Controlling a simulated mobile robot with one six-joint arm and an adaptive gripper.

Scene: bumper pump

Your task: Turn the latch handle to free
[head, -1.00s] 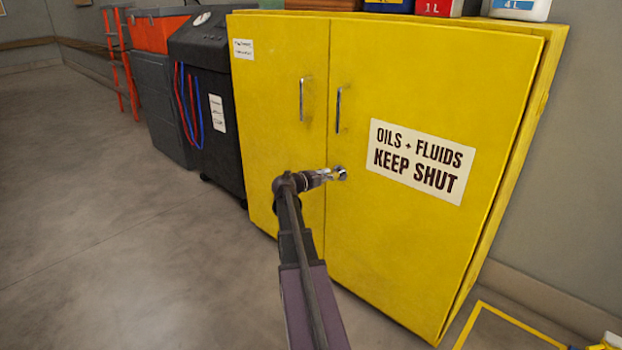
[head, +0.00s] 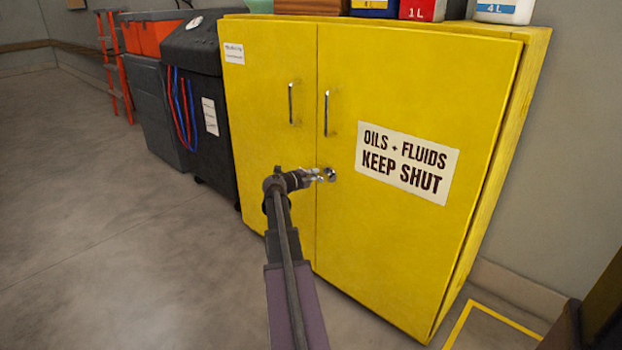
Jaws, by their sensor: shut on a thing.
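The latch handle (head: 331,174) is a small metal piece on the right door of the yellow cabinet (head: 400,245), near the seam between the two doors. My gripper (head: 322,175) reaches in from the left and is shut on the latch handle. The jaws cover much of the handle, so its exact angle is hard to tell. Both cabinet doors look closed. Each door has an upright bar pull, the left pull (head: 291,103) and the right pull (head: 326,113), both above my gripper.
A sign (head: 406,167) reading "OILS + FLUIDS KEEP SHUT" is right of the latch. Containers (head: 503,11) stand on top. A dark machine with hoses (head: 207,100) stands left of the cabinet. The floor (head: 110,240) at left is clear. A dark object (head: 590,325) shows at lower right.

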